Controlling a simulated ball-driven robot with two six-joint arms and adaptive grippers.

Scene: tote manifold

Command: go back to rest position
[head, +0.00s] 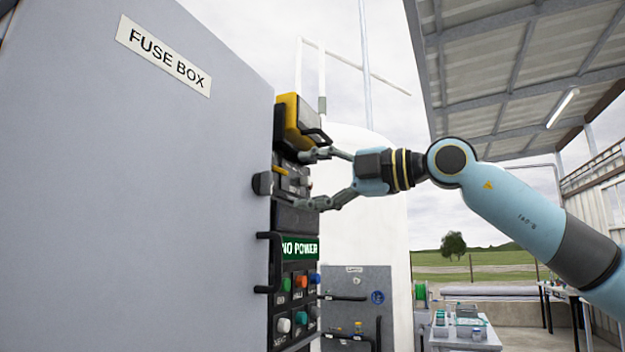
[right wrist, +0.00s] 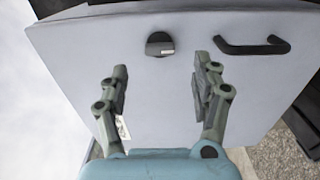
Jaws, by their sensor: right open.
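My right gripper (head: 314,181) is open. Its arm comes in from the right, and its two fingers point left at the narrow side of the tall grey fuse box (head: 140,190). Nothing shows between the fingers. In the right wrist view the open gripper (right wrist: 162,78) faces a grey panel (right wrist: 70,55) with a round black knob (right wrist: 160,44) and a black handle (right wrist: 252,47). The knob lies beyond the fingertips; whether they touch anything is hard to tell. My left gripper is not in view.
A yellow-and-black unit (head: 291,118) sits above the gripper. A green "NO POWER" sign (head: 299,249) and coloured buttons (head: 300,283) are below. A grey cabinet (head: 357,290) and small tables (head: 462,338) stand behind. Open air surrounds the arm.

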